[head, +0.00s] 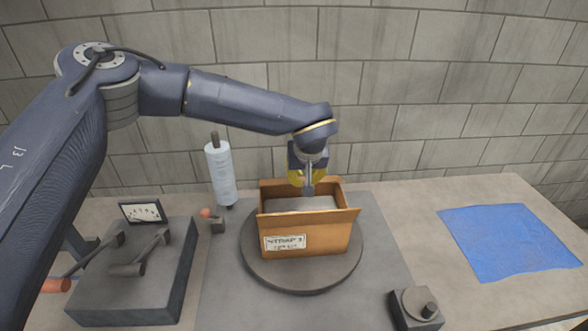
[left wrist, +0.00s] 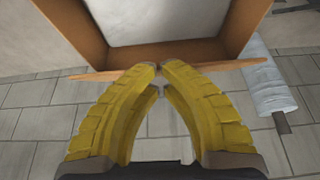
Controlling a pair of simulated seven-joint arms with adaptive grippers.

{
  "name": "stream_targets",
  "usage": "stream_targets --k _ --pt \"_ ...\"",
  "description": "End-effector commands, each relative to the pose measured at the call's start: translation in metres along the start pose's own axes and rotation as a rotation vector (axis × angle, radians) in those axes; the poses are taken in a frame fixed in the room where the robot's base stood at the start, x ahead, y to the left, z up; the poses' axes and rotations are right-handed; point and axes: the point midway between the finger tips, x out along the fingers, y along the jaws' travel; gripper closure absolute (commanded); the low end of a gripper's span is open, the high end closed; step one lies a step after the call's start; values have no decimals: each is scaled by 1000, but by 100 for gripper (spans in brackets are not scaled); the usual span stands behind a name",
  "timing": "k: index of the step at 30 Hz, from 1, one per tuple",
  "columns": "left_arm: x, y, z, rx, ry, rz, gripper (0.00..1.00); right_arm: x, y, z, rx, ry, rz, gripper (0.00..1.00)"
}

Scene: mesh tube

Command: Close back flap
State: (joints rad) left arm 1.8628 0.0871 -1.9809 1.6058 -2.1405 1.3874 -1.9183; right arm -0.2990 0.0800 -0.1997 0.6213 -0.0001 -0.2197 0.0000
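An open brown cardboard box (head: 336,240) with a white label stands on a round turntable (head: 262,270) in the head view. A grey surface (head: 300,204) shows inside it. The back flap (left wrist: 100,74) shows nearly edge-on in the left wrist view, a thin brown strip along the box's back edge. My left gripper (left wrist: 160,67) has yellow fingers with their tips almost together. The tips overlap the middle of the flap in that view; I cannot tell whether they touch it. In the head view the left gripper (head: 308,184) is at the box's back edge. My right gripper is not seen.
A pale wrapped roll (head: 220,173) stands upright behind left of the box. A lever unit with a gauge (head: 140,265) sits at the left. A dark knob block (head: 416,308) is at the front right. A blue sheet (head: 510,242) lies flat at the right. A block wall rises behind.

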Motion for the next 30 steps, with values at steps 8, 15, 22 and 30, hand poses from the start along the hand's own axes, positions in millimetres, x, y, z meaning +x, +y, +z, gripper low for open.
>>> stream_targets --k 8,15,22,30 --pt "9 0 15 1 0 0 100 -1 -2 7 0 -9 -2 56" --pt "12 0 19 -1 0 -1 100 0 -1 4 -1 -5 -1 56" --pt "12 0 18 -1 0 0 100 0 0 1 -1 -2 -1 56" --pt "12 0 18 -1 0 0 100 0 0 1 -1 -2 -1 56"
